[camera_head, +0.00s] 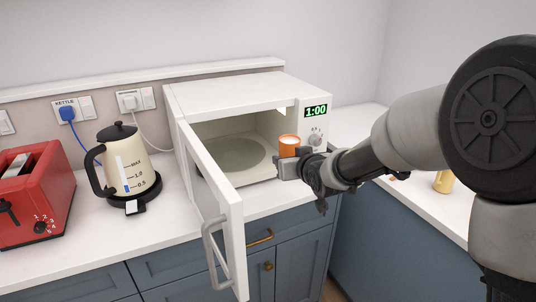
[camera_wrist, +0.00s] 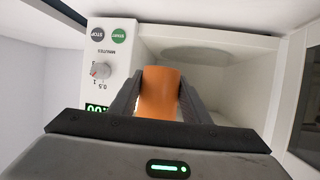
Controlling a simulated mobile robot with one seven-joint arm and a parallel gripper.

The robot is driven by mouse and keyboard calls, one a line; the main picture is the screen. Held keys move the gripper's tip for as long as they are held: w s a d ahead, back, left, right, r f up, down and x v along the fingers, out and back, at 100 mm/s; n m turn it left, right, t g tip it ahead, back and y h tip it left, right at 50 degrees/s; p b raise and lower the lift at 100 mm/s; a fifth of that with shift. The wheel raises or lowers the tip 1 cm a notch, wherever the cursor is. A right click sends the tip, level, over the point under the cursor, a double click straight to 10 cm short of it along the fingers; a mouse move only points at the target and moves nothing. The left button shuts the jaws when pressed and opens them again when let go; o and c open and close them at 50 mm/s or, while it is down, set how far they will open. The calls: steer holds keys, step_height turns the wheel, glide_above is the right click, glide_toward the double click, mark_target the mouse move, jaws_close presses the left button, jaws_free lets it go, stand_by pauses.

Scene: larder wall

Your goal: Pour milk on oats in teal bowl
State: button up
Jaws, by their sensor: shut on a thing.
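My gripper (camera_head: 289,166) is shut on an orange cup (camera_head: 289,145). It holds the cup upright in front of the right part of the microwave's opening. In the wrist view, the orange cup (camera_wrist: 159,93) sits between the two dark fingers of my gripper (camera_wrist: 158,92). The cup's contents cannot be made out. No teal bowl, oats or milk can be recognised in either view.
The white microwave (camera_head: 240,90) has its door (camera_head: 215,195) swung open towards the front left; its display reads 1:00. A cream kettle (camera_head: 127,165) and a red toaster (camera_head: 35,195) stand left on the white counter. A yellow object (camera_head: 444,182) is at the right.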

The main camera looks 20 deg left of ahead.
steer(key=d+r+m+t+h+p, duration=0.1)
steer(key=d+r+m+h+p, duration=0.1)
steer(key=d, duration=1.1)
steer(key=d+r+m+t+h+p, duration=0.1)
steer(key=d+r+m+h+p, duration=0.2)
steer(key=d+p, duration=0.4)
steer(key=d+r+m+t+h+p, duration=0.1)
steer(key=d+p, duration=0.4)
steer(key=d, duration=1.3)
step_height(320, 180, up, 2)
steer(key=m+h, duration=0.1)
steer(key=h, duration=0.1)
steer(key=shift+s+d+m+h, duration=0.15)
steer(key=shift+d+m+h, duration=0.15)
steer(key=shift+m, duration=0.1)
steer(key=shift+d+r, duration=0.1)
